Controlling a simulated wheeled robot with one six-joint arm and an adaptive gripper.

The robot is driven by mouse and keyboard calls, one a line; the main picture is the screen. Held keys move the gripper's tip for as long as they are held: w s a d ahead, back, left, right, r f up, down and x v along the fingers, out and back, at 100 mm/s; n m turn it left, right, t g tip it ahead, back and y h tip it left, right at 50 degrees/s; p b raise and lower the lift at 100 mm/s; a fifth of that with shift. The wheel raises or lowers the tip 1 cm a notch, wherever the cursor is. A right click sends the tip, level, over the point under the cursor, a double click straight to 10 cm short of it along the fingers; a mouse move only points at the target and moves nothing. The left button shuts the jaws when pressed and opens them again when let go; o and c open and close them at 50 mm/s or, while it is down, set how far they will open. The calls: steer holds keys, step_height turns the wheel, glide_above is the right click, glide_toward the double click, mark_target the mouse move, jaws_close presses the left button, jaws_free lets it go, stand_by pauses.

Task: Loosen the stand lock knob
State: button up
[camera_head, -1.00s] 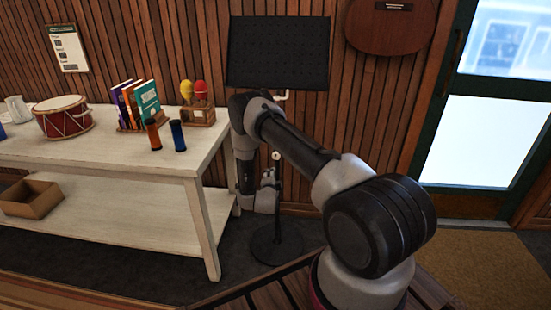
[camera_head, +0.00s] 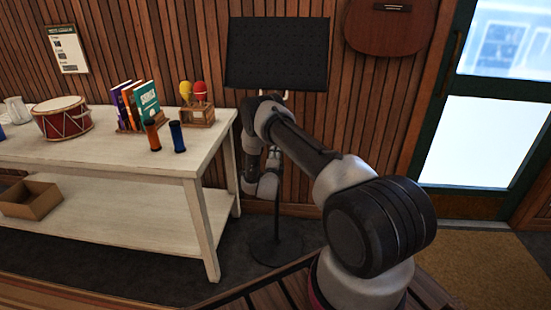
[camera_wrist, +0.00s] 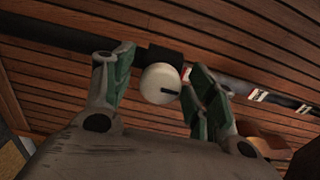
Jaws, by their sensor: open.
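The black music stand (camera_head: 278,55) stands against the wood wall, with a thin pole and a round base (camera_head: 275,246). Its lock knob (camera_wrist: 160,83) is a cream disc with a dark line, on a black collar (camera_wrist: 165,58) around the pole. In the wrist view my gripper (camera_wrist: 161,64) is open, with one green-padded finger on each side of the knob. Small gaps seem to show beside the knob; I cannot tell whether either pad touches it. In the head view my gripper (camera_head: 272,158) is at the pole and hides the knob.
A white table (camera_head: 120,158) stands close to the left, with a drum (camera_head: 63,118), books (camera_head: 136,104), shakers and a maraca box (camera_head: 198,117). A wooden instrument (camera_head: 390,27) hangs at upper right. Bare floor surrounds the stand base.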

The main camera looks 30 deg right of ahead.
steer(key=c, duration=1.1)
steer(key=shift+n, duration=0.3)
steer(key=n, duration=0.9)
steer(key=shift+n, duration=0.4)
steer(key=n, duration=0.4)
steer(key=shift+f, duration=0.1)
steer(key=n, duration=0.5)
steer(key=shift+n, duration=0.3)
